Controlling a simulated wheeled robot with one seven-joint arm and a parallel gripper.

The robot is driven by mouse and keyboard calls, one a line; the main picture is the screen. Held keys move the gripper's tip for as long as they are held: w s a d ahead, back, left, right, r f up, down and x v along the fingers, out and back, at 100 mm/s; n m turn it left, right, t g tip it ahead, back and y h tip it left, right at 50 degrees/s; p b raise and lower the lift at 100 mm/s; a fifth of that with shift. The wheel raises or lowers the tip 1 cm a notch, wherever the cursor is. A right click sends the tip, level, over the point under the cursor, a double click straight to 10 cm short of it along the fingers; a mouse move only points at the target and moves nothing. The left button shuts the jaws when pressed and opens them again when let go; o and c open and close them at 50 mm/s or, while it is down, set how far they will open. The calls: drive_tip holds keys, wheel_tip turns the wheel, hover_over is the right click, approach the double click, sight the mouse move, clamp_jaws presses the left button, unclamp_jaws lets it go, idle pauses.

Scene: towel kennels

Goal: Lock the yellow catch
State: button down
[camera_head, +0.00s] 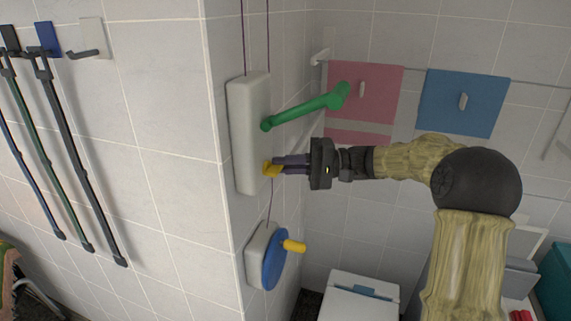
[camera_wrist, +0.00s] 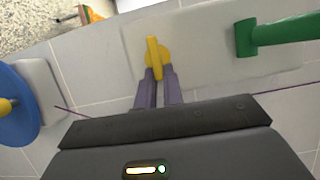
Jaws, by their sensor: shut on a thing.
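The yellow catch (camera_head: 271,169) sits low on a pale wall-mounted box (camera_head: 247,135). A green lever (camera_head: 305,108) sticks out of the same box above the catch. My gripper (camera_head: 280,166) reaches in from the right and is shut on the catch. In the wrist view the catch (camera_wrist: 153,58) shows as a yellow bar on a round base, with its lower end between my two purple fingertips (camera_wrist: 157,80). The green lever (camera_wrist: 275,34) is to the right there, apart from my fingers.
A blue wheel (camera_head: 269,258) with a yellow knob is mounted below the box. Thin cords run above and below the box. Pink (camera_head: 365,92) and blue (camera_head: 463,103) towels hang on the far wall. A white bin (camera_head: 360,297) stands below.

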drive_tip(key=c, duration=1.5)
unclamp_jaws()
drive_tip(key=shift+d, duration=0.1)
drive_tip(key=d+b, duration=0.1)
drive_tip(key=d, duration=0.4)
drive_tip(key=d+b, duration=0.1)
drive_tip(key=d, duration=0.5)
drive_tip(key=d+b, duration=0.1)
drive_tip(key=d, duration=0.5)
drive_tip(key=shift+w+d+f, duration=0.1)
drive_tip(key=shift+w+d, duration=0.1)
drive_tip(key=shift+w, duration=0.2)
